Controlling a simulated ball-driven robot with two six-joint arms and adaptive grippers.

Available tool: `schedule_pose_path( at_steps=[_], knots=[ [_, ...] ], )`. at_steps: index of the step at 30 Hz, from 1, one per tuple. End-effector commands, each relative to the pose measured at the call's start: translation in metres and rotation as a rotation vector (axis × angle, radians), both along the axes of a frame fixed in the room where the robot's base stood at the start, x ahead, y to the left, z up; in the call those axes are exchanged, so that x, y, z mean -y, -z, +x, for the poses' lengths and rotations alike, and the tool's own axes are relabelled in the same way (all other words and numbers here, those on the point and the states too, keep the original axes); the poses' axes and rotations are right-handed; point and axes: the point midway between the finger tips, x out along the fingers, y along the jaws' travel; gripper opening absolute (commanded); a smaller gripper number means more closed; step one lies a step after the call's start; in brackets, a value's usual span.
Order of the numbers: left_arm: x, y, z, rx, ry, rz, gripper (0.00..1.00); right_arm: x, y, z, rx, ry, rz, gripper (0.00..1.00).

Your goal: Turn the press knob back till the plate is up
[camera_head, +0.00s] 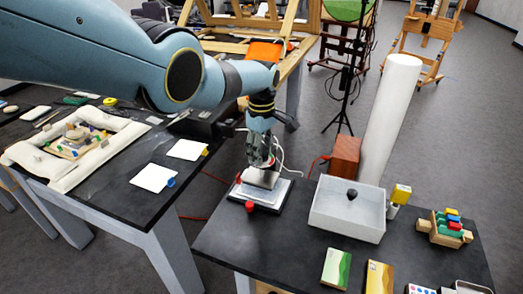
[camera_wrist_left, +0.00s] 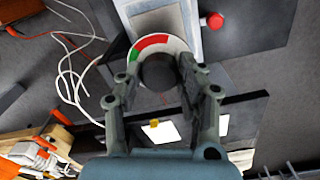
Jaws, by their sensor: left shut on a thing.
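The press (camera_head: 271,196) stands on the front dark table, with a pale metal block above its flat base. In the left wrist view a dark round press knob (camera_wrist_left: 158,72) sits in a dial ring (camera_wrist_left: 154,42) marked red, green and white. My left gripper (camera_head: 261,163) reaches down over the press from above. In the left wrist view its two fingers are closed on either side of the knob. The gripper hides much of the knob in the head view. The plate's height is hard to judge. My right gripper is not in view.
A red button (camera_head: 249,207) is at the press's front edge. A white open tray (camera_head: 340,222) with a dark bulb lies right of the press. A brown block (camera_head: 345,156) and a tall white column (camera_head: 392,115) stand behind. Pale cables loop beside the press.

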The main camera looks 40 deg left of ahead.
Motion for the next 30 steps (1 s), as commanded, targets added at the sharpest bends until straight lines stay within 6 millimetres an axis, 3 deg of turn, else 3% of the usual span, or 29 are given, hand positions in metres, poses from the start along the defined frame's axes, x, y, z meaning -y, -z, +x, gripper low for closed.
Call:
schedule_pose_path(
  at_steps=[10, 27, 28, 30],
  knots=[
    [-0.0008, -0.0016, 0.0016, 0.004, -0.150, 0.002, 0.06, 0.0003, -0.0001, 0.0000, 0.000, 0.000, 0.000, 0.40],
    [-0.0008, -0.0017, 0.0017, 0.005, -0.181, 0.001, 0.06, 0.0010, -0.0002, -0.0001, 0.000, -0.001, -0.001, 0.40],
    [-0.0008, -0.0017, 0.0017, 0.005, -0.180, 0.001, 0.40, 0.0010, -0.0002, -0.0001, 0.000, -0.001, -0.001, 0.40],
    [-0.0008, -0.0017, 0.0017, 0.005, -0.180, 0.001, 0.49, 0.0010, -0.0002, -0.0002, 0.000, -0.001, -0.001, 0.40]
  ],
)
